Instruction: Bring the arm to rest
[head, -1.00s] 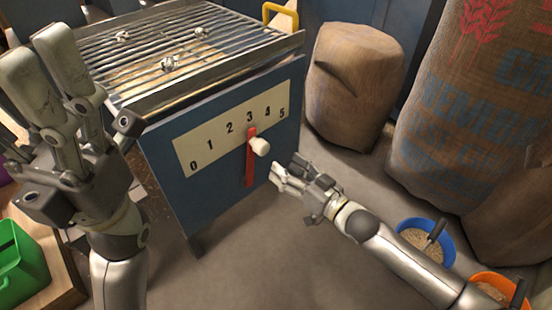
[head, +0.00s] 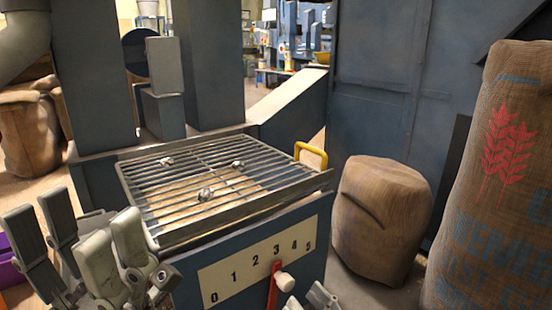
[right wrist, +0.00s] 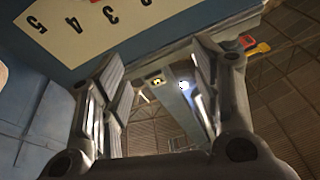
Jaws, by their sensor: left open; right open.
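My left gripper (head: 72,217) is at the lower left of the head view, fingers spread and nothing between them, left of the blue hopper box. My right gripper (head: 307,299) shows only as fingertips at the bottom edge, just right of the white lever knob (head: 285,281). A visible gap separates fingertips and knob. The red lever (head: 272,293) stands near the 3 on the numbered scale (head: 243,271). In the right wrist view my right gripper's fingers (right wrist: 155,75) are apart with nothing held. The scale (right wrist: 95,22) shows upside down there.
The metal grate (head: 220,178) on the box has a few small silvery pieces on it. A yellow handle (head: 312,154) rises at its right rear corner. A brown sack (head: 380,220) and a large printed sack (head: 500,180) stand to the right.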

